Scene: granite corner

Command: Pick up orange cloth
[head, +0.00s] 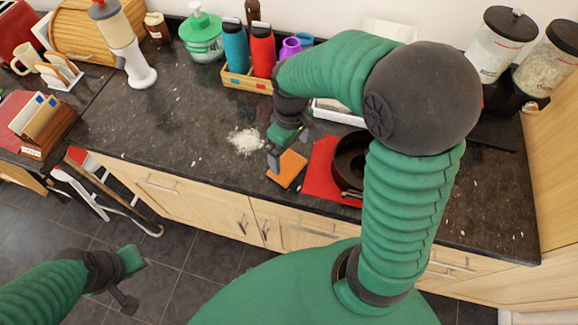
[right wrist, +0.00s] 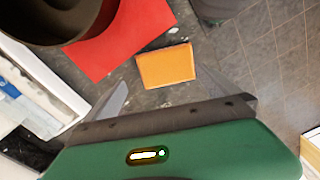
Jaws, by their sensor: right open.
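The orange cloth (head: 287,169) is a small folded square lying on the dark granite counter near its front edge. It also shows in the right wrist view (right wrist: 167,66), flat and ahead of the fingers. My right gripper (head: 275,158) is just above and to the left of the cloth in the head view. In the right wrist view its two fingers (right wrist: 180,98) are spread with nothing between them. My left gripper (head: 133,282) hangs over the floor at the lower left, away from the counter; its jaw opening is not clear.
A red mat (head: 320,162) with a dark pot (head: 349,160) on it is right of the cloth. A white powder spill (head: 247,141) lies left of it. A wooden caddy (head: 246,82) holds bottles behind. The counter to the left is mostly clear.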

